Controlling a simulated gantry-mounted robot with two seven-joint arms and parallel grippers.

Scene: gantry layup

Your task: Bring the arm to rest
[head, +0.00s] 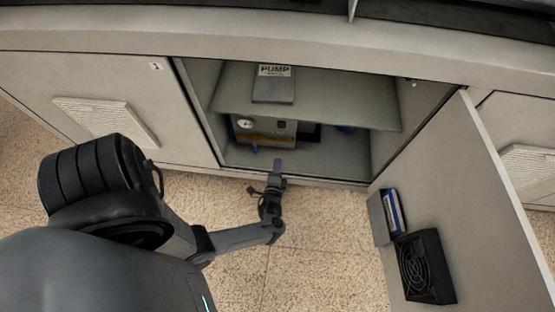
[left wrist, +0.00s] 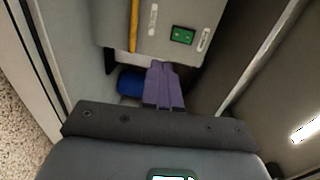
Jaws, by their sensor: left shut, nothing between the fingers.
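My left gripper (head: 277,168) is shut and empty. In the head view it is at the front edge of the open cabinet, low down, in front of the pump unit (head: 264,130). In the left wrist view its purple fingers (left wrist: 163,85) are together, with the pump unit's grey face and green panel (left wrist: 182,35) beyond them. I cannot tell from these views how far the fingertips are from the unit. My right gripper is not in view.
The cabinet door (head: 470,200) stands open at the right, with a fan box (head: 425,268) and a small holder (head: 378,218) on it. A shelf (head: 345,97) spans the cabinet, bearing a pump manual (head: 273,88). The speckled floor (head: 320,270) in front is clear.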

